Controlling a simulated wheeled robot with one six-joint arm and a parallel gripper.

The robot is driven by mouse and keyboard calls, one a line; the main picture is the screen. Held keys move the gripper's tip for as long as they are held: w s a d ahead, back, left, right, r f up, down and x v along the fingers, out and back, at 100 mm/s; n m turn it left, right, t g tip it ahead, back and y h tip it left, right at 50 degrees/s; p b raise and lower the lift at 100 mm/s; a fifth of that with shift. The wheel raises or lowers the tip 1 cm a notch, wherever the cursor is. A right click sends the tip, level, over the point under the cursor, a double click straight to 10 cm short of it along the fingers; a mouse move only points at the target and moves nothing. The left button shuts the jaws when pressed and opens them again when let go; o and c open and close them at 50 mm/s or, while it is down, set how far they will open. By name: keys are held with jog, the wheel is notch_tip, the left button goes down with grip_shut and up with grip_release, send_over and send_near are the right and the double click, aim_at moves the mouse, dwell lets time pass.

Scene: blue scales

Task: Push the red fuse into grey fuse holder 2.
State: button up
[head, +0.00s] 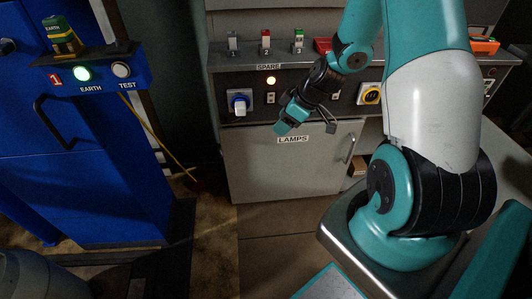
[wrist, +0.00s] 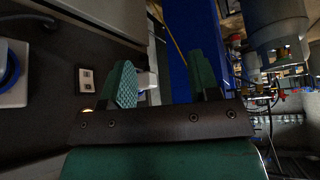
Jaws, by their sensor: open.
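A small red piece (head: 265,37), which looks like the red fuse, stands upright on the ledge of the grey cabinet. It is at the middle one of three small grey holders; this middle holder (head: 266,48) seems to be holder 2, but its number is too small to read. I cannot tell how deep the red piece sits. My gripper (head: 287,122) is in front of the cabinet panel, below and right of the red piece and apart from it. In the wrist view its two teal fingers (wrist: 160,78) are apart, with nothing held. The red piece does not show there.
Two holders (head: 233,43) (head: 298,43) flank the middle one. A blue cabinet (head: 75,160) stands left. My arm partly hides a red object (head: 323,45).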

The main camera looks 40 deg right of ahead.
jog(key=w+a+f+m+b, duration=0.1)
jog(key=w+a+f+b, duration=0.1)
jog(key=a+f+b, duration=0.2)
jog(key=shift+w+a+f+m+t+h+b, duration=0.3)
jog(key=shift+f+h+b, duration=0.1)
jog(key=shift+f+b, duration=1.2)
jog(key=shift+r, duration=0.15)
